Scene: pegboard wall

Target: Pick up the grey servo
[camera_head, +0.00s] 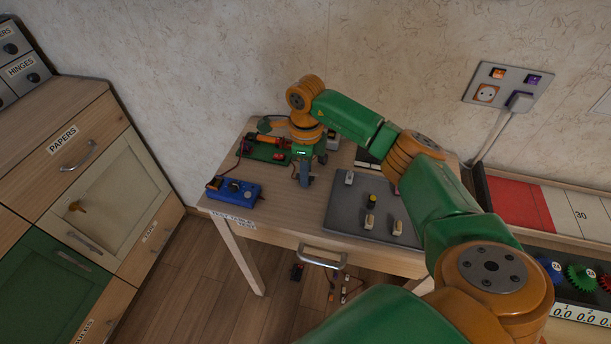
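My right gripper (304,181) points down over the left part of the small wooden table (284,226). Its narrow fingers show close together, and I cannot tell whether they are open, shut or holding something. A small grey block (333,139) stands at the back of the table, just right of my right wrist and partly hidden by my arm. It may be the grey servo, but it is too small to be sure. My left gripper is not in view.
A blue device (233,190) lies at the table's left edge, with a green board (265,150) behind it. A dark grey mat (347,213) holds several small parts. Several small items lie on the floor under the drawer handle (322,260). A cabinet (85,170) stands left.

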